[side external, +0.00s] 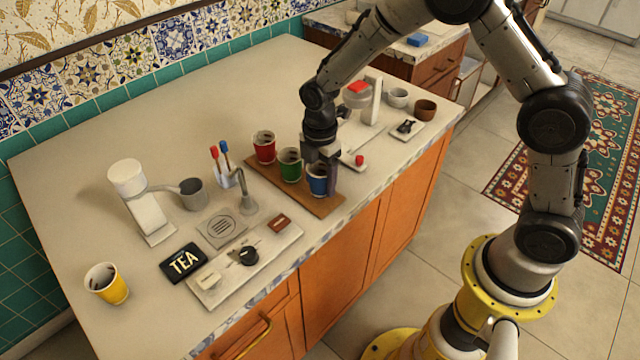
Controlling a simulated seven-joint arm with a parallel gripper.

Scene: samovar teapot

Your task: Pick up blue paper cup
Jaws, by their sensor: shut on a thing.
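The blue paper cup (317,182) stands upright at the right end of a brown wooden board (327,207) on the counter. My gripper (323,172) points down at it and is shut on it, with a finger showing along the cup's right side. The other finger is mostly hidden. The cup looks to be on or very close to the board; I cannot tell whether it is lifted.
A green cup (290,166) stands close to the left of the blue one, with a red cup (264,148) beyond it. A yellow cup (106,284) stands at far left. A black TEA sign (183,262) and a white panel with a knob (249,256) lie on the counter (90,215).

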